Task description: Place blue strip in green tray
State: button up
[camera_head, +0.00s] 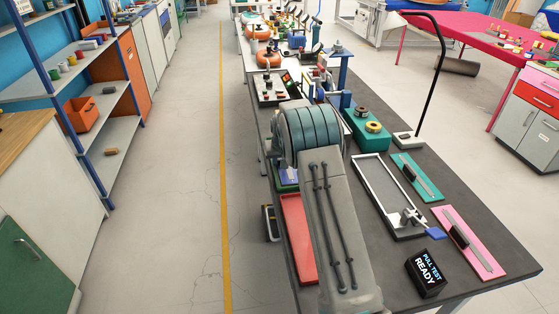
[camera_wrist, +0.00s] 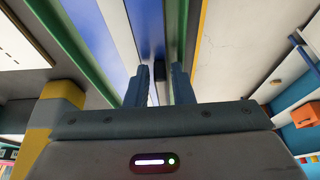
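In the head view, a tray with a green rim (camera_head: 287,188) stands near the bench's left edge. A blue surface (camera_head: 288,175) shows inside it, mostly hidden behind my arm. In the wrist view, the green walls (camera_wrist: 85,45) run lengthwise away from me. A long blue strip (camera_wrist: 146,28) lies between them, along the right wall, beside a pale band. My gripper (camera_wrist: 160,72) is over the tray, its two fingers apart near the strip's close end. A small dark piece shows between the fingertips; I cannot tell whether they touch anything. My gripper is hidden in the head view.
A red tray (camera_head: 298,240) lies in front on the bench, partly behind my arm. To the right are a grey-framed tray (camera_head: 362,185), teal (camera_head: 409,173) and pink (camera_head: 480,252) boards, and a "PULL TEST READY" display (camera_head: 426,273). The floor left of the bench is clear.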

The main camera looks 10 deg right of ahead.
jog(key=s+f+b+v, duration=0.1)
jog(key=s+v, duration=0.1)
jog(key=v, duration=0.7)
jog(key=s+f+v, duration=0.1)
jog(key=s+v, duration=0.1)
jog(key=v, duration=0.8)
jog(key=s+r+g, duration=0.1)
jog(key=s, duration=3.4)
jog(key=shift+s+r, duration=0.3)
jog(key=shift+s, duration=0.05)
